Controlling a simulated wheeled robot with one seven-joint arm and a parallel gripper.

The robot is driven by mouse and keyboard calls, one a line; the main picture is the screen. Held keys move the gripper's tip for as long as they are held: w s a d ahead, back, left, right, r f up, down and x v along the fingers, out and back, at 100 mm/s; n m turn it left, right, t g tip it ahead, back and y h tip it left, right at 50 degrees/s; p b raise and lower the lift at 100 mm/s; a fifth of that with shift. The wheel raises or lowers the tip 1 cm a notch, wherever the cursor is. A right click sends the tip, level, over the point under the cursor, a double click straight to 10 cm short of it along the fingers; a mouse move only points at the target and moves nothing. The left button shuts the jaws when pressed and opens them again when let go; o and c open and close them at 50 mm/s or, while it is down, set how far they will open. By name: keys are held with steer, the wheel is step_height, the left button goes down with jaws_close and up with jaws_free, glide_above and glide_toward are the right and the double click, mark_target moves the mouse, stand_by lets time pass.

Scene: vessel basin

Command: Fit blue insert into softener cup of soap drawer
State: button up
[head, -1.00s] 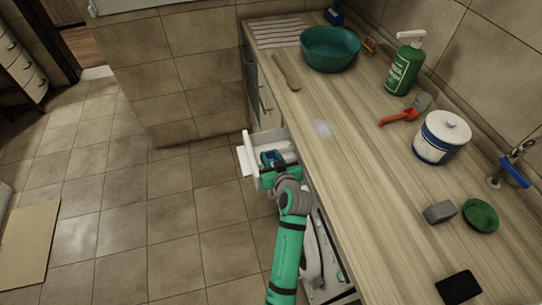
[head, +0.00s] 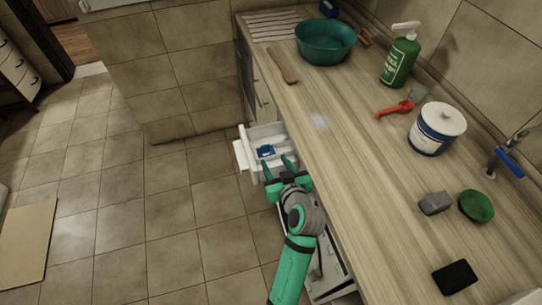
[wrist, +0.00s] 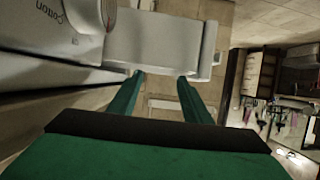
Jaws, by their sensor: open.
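The soap drawer (head: 243,157) is pulled out from under the counter, white, with inner compartments. The small blue insert (head: 265,151) lies inside it. I cannot tell whether it sits fully down in the softener cup, or which compartment it is in. My gripper (head: 277,166) is open and empty, just in front of the drawer on the near side, apart from the insert. In the wrist view my two green fingers (wrist: 161,80) are spread below the white drawer (wrist: 158,40); the insert is not visible there.
The wooden counter (head: 345,150) runs along the right of the drawer. It carries a teal basin (head: 325,45), a green bottle (head: 399,60), a white-and-blue tub (head: 436,130) and a red-handled tool (head: 394,109). The tiled floor (head: 120,200) to the left is clear.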

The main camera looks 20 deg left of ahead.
steer(key=s+d+f+m+t+h, duration=0.1)
steer(key=s+d+f+m+h, duration=0.25)
steer(key=s, duration=0.55)
steer(key=s+d+f+m+t+h, duration=0.1)
steer(key=s+d+f+m+h, duration=0.25)
steer(key=s, duration=0.65)
steer(key=s+d+r+t, duration=0.1)
steer(key=s+d+r, duration=0.2)
steer(key=s, duration=0.5)
steer(key=s+d+r+t, duration=0.1)
steer(key=s+d+r, duration=0.2)
steer(key=s, duration=0.6)
steer(key=shift+d+h, duration=0.2)
steer(key=shift+h, duration=0.1)
steer(key=shift+s, duration=0.1)
steer(key=shift+c, duration=0.2)
